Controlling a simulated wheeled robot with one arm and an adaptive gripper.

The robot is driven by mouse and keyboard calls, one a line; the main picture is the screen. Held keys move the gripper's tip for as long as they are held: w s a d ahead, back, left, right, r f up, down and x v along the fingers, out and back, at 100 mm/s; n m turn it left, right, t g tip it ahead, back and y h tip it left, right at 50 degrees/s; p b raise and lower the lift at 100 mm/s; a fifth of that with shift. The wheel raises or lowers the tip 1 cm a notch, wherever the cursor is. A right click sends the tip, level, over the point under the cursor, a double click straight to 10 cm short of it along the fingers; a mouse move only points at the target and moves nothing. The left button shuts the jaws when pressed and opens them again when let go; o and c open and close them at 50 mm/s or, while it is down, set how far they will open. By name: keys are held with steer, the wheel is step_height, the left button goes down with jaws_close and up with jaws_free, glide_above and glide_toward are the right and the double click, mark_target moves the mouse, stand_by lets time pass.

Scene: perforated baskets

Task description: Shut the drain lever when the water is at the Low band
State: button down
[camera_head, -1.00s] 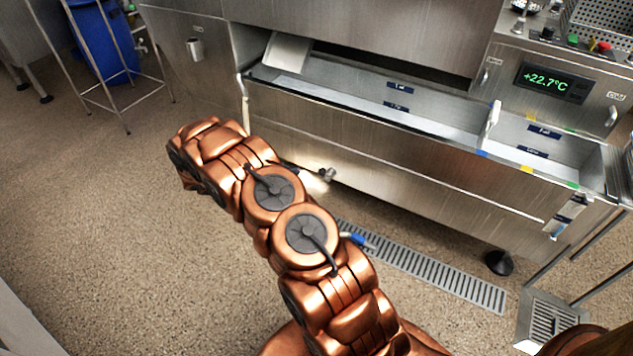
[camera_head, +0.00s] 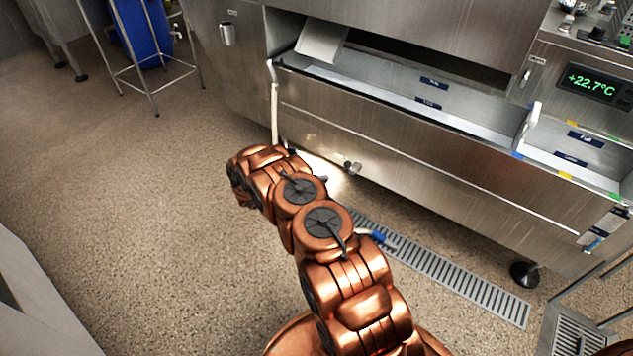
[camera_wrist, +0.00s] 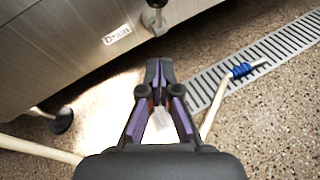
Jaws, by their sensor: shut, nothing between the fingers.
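The steel tank (camera_head: 400,150) has a drain valve (camera_head: 350,168) low on its front wall. In the wrist view, the drain valve (camera_wrist: 154,16) sits at the top edge, partly cut off, beside a "Drain" label (camera_wrist: 117,34). I cannot tell the lever's position. My gripper (camera_wrist: 159,68) is shut and empty, its fingertips apart from the valve and below it in the picture. In the head view my arm mostly hides it. Two dark level labels, the upper (camera_head: 433,83) and lower (camera_head: 428,103), show inside the tank. The water level is too unclear to read.
A floor grate (camera_head: 450,270) runs in front of the tank. A pale hose with a blue fitting (camera_wrist: 242,70) lies near the grate, right of my gripper. A tank foot (camera_wrist: 62,120) stands at left. A temperature display (camera_head: 592,82) reads +22.7°C. Open floor lies left.

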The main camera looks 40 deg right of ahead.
steer(key=s+d+b, duration=0.1)
steer(key=d+b, duration=0.1)
steer(key=d, duration=0.6)
steer(key=shift+d, duration=0.15)
steer(key=shift+r, duration=0.1)
